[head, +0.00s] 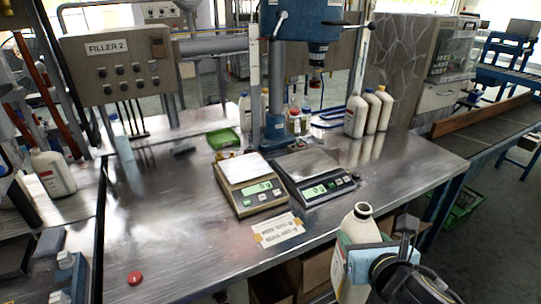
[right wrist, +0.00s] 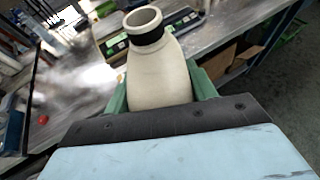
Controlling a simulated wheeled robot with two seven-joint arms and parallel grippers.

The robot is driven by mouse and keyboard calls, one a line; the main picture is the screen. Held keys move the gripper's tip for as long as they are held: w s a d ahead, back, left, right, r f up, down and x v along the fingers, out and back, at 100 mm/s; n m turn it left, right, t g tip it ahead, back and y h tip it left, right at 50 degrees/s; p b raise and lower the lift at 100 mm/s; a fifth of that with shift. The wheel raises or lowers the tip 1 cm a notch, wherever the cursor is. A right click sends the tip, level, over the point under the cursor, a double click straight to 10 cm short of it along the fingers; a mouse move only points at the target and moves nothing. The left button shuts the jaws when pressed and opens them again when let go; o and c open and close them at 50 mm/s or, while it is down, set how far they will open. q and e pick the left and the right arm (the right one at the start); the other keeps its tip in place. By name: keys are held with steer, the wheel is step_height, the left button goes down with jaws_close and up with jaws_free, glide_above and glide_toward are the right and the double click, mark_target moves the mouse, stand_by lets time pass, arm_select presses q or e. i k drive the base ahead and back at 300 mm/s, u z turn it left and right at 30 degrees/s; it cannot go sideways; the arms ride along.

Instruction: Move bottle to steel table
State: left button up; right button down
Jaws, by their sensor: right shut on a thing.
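A cream bottle (head: 357,228) with an open dark-rimmed mouth and no cap is held upright at the table's front right edge. In the right wrist view the bottle (right wrist: 158,72) stands between green finger pads. My right gripper (head: 370,258) is shut on the bottle's body; it also shows in the right wrist view (right wrist: 160,98). The bottle's lower part is hidden by the gripper. The steel table (head: 185,235) spreads behind and left of the bottle. My left gripper is not in view.
Two scales (head: 250,185) (head: 315,175) stand mid-table, with a taped label (head: 278,231) in front. A red cap (head: 134,278) lies front left. Several capped white bottles (head: 370,110) stand at the back. Below the front edge are cardboard boxes (head: 318,272). The front left tabletop is mostly clear.

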mark_target(177, 249)
steer(key=u, duration=0.4)
steer(key=i, duration=0.5)
steer(key=u, duration=0.35)
